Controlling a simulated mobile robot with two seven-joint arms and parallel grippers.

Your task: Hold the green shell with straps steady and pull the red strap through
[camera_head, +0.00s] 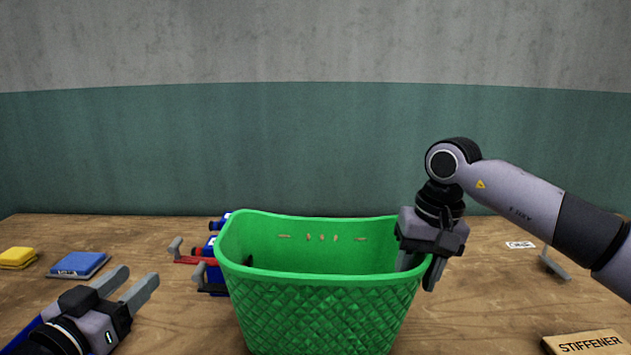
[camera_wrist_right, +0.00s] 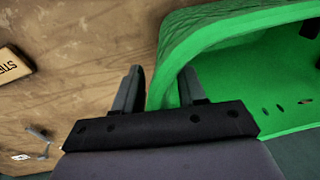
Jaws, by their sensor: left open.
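The green shell (camera_head: 315,312) stands upright on the table in the middle of the head view, open at the top, with a woven-looking outside. Small slots (camera_head: 322,237) show on its inner far wall. My right gripper (camera_head: 420,272) points down over the shell's right wall, one finger inside and one outside. My left gripper (camera_head: 140,282) is open and empty, low at the left, apart from the shell. I cannot make out a red strap with certainty; a red piece (camera_head: 194,260) shows left of the shell.
Blue parts with grey handles (camera_head: 212,275) stand close against the shell's left side, partly hidden. A blue pad (camera_head: 80,264) and a yellow block (camera_head: 17,257) lie at the left. A block marked STIFFENER (camera_head: 585,343) lies front right. A white label (camera_head: 520,245) is behind it.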

